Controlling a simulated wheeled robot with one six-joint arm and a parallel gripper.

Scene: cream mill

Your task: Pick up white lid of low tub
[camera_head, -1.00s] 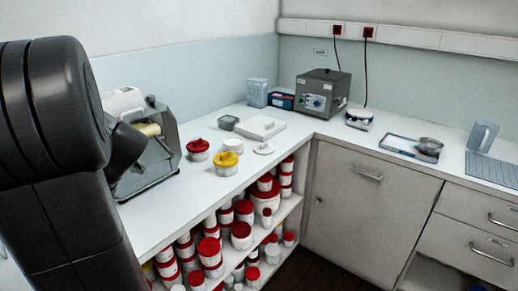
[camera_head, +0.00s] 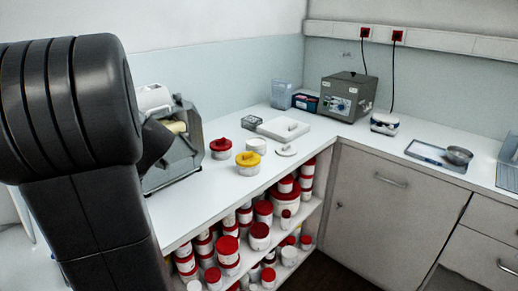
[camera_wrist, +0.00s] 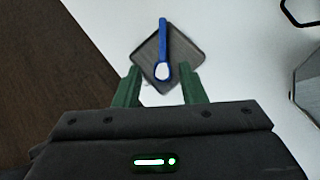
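The white lid (camera_head: 286,151) lies flat as a thin round disc with a small raised part, near the front edge of the white counter in the head view. A low white tub (camera_head: 256,145) stands just left of it. A tub with a yellow lid (camera_head: 248,163) is closer, and a tub with a red lid (camera_head: 221,148) is further left. My gripper (camera_wrist: 164,88) shows in the wrist view with its green fingers apart and nothing gripped. Its fingertips are hidden in the head view, where my dark arm fills the left. The lid is not seen in the wrist view.
A grey square tray (camera_wrist: 185,57) and blue-handled spoon (camera_wrist: 162,45) are ahead of the fingers. A slicer-like machine (camera_head: 175,145), white slab (camera_head: 284,129) and wire-like basket (camera_head: 252,122) stand on the counter. Shelves below hold several red-lidded tubs (camera_head: 260,236).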

